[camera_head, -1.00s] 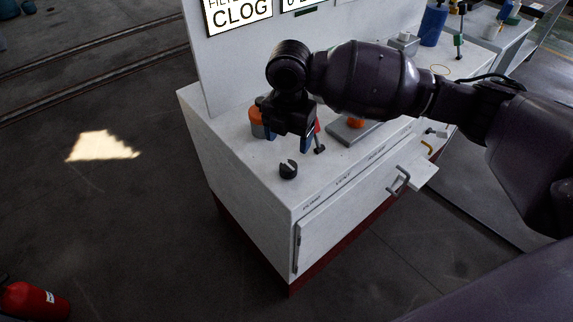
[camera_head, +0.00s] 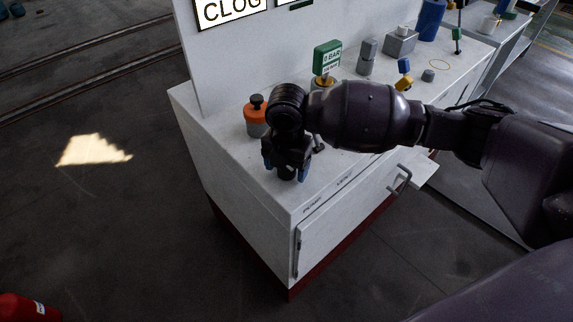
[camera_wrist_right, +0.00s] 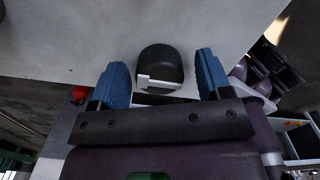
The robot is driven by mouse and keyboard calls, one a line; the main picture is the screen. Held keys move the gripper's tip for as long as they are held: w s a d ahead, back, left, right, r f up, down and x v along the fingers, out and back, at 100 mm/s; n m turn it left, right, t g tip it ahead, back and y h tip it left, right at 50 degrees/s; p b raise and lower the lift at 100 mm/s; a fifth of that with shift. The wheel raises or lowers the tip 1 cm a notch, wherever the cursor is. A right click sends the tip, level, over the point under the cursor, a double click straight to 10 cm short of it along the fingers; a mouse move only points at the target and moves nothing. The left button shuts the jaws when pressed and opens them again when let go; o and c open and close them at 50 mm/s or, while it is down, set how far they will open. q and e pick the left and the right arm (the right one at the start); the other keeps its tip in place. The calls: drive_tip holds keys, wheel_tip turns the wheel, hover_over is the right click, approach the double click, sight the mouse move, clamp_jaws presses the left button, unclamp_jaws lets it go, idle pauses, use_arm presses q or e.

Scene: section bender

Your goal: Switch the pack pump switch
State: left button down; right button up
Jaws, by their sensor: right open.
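The pack pump switch is a black round knob (camera_wrist_right: 160,66) with a pale pointer bar, seen in the right wrist view on the white cabinet top. In the head view the gripper hides it, above the PUMP label (camera_head: 313,209) on the cabinet's front edge. My right gripper (camera_head: 287,175) points down over that spot. Its two blue fingers (camera_wrist_right: 162,78) are open, one on each side of the knob, with gaps between them and it. I cannot tell how far above the top the fingertips are. My left gripper is not in view.
An orange part with a black knob (camera_head: 256,118) stands just behind the gripper. A green 0 BAR sign (camera_head: 327,57), grey blocks (camera_head: 400,41) and a blue cylinder (camera_head: 431,20) stand farther back. A drawer handle (camera_head: 401,179) sticks out in front. A CLOG panel (camera_head: 231,10) is on the upright board.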

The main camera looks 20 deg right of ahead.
drive_tip(key=c, duration=0.9)
drive_tip(key=shift+r+p, duration=0.2)
drive_tip(key=shift+p, duration=0.25)
drive_tip(key=m+p, duration=0.3)
drive_tip(key=shift+r, duration=0.3)
drive_tip(key=m+p, duration=0.3)
drive_tip(key=p, duration=0.1)
drive_tip(key=shift+m, duration=0.4)
drive_tip(key=m+p, duration=0.2)
drive_tip(key=m, duration=0.1)
drive_tip(key=shift+f+p, duration=0.25)
drive_tip(key=shift+p, duration=0.15)
drive_tip(key=shift+f+m+p, duration=0.1)
drive_tip(key=shift+m+p, duration=0.4)
drive_tip(key=shift+m, duration=0.4)
use_arm(q)
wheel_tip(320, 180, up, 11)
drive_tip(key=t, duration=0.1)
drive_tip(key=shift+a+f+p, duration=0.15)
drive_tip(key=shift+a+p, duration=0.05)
drive_tip(key=shift+p, duration=0.15)
use_arm(e)
drive_tip(key=shift+f+m, duration=0.2)
drive_tip(key=shift+m, duration=0.1)
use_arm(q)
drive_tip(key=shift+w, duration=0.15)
